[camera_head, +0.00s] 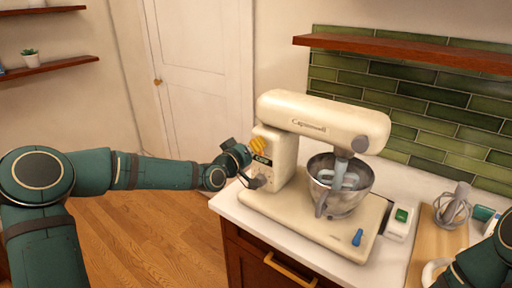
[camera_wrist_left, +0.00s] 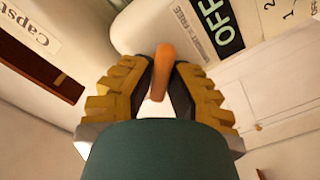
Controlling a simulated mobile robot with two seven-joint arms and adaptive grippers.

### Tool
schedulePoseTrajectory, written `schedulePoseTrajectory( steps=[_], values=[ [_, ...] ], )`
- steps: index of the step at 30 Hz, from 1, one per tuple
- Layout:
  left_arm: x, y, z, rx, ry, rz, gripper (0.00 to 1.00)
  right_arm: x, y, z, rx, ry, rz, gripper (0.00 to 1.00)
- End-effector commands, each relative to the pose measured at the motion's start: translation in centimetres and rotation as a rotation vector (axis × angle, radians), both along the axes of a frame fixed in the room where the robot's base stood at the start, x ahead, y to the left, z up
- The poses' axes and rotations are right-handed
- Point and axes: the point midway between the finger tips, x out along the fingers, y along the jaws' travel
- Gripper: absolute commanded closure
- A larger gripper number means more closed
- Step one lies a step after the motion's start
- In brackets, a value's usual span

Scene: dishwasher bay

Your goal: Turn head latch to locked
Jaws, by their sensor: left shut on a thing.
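The cream stand mixer (camera_head: 325,122) stands on the counter with its head level over the steel bowl (camera_head: 340,190). My left gripper (camera_head: 257,146) is at the back left side of the mixer, just above its dark OFF label. In the left wrist view, the yellow ridged fingers of my left gripper (camera_wrist_left: 162,80) are shut on a small lever with an orange tip (camera_wrist_left: 165,55). The OFF label (camera_wrist_left: 212,22) is right beside it. My right gripper is out of view.
A blue lever (camera_head: 357,237) is at the front of the mixer base. A box with a green switch (camera_head: 401,215) is to its right. A whisk (camera_head: 452,210) stands on a wooden board (camera_head: 424,245). A wooden shelf (camera_head: 410,52) hangs above the mixer.

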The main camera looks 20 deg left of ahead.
Motion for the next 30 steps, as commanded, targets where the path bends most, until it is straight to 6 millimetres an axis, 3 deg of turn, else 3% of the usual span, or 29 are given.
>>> schedulePoseTrajectory(
  steps=[18, 30],
  values=[
    [0.13, 0.19, -0.13, -0.533, 0.187, 0.000, 1.00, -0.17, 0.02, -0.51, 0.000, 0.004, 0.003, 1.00],
    [0.14, 0.21, -0.19, -0.734, 0.260, 0.000, 1.00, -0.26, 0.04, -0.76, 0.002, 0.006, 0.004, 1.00]
  ],
)
